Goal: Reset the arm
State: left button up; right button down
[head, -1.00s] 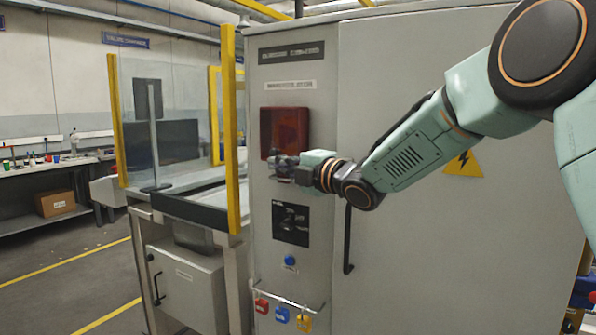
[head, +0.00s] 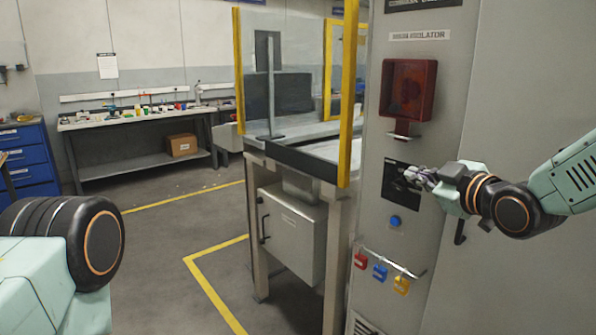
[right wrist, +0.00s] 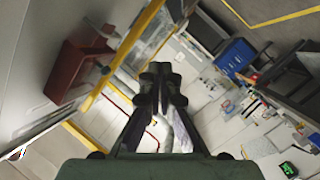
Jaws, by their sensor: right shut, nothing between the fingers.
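My right arm comes in from the right in the head view. Its gripper (head: 420,176) is shut and empty, in front of the grey cabinet (head: 440,95) near the black switch panel (head: 396,180). Whether it touches the panel I cannot tell. In the right wrist view the shut fingertips (right wrist: 160,72) point out over the room, with the red box (right wrist: 75,68) at the left. My left arm (head: 60,265) shows only as a thick joint at the lower left of the head view; its gripper is out of the picture.
The red box (head: 408,90) is mounted above the panel. A blue button (head: 394,222) and coloured padlocks on a rail (head: 390,260) sit below. A glass-guarded station (head: 290,90) stands left of the cabinet. Open floor (head: 170,250) lies further left, before a workbench (head: 140,117).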

jog(key=s+f+m+g+h, duration=0.1)
jog(key=s+f+m+g, duration=0.2)
jog(key=s+f, duration=0.5)
jog(key=s+a+f+m+g+h, duration=0.1)
jog(key=s+f+m+g, duration=0.2)
jog(key=f, duration=0.9)
jog(key=s+f+m+g+h, duration=0.15)
jog(key=s+f+m, duration=0.35)
jog(key=f, duration=0.5)
jog(key=s+f+g, duration=0.4)
jog(key=s+f, duration=0.3)
jog(key=s, duration=0.7)
jog(key=s+f+g+h, duration=0.1)
jog(key=s+f+g, duration=0.3)
jog(key=s, duration=1)
notch_tip(320, 180, down, 3)
jog(key=shift+s+a+f+m, duration=0.2)
jog(key=shift+s+m, duration=0.1)
jog(key=shift+s, duration=0.1)
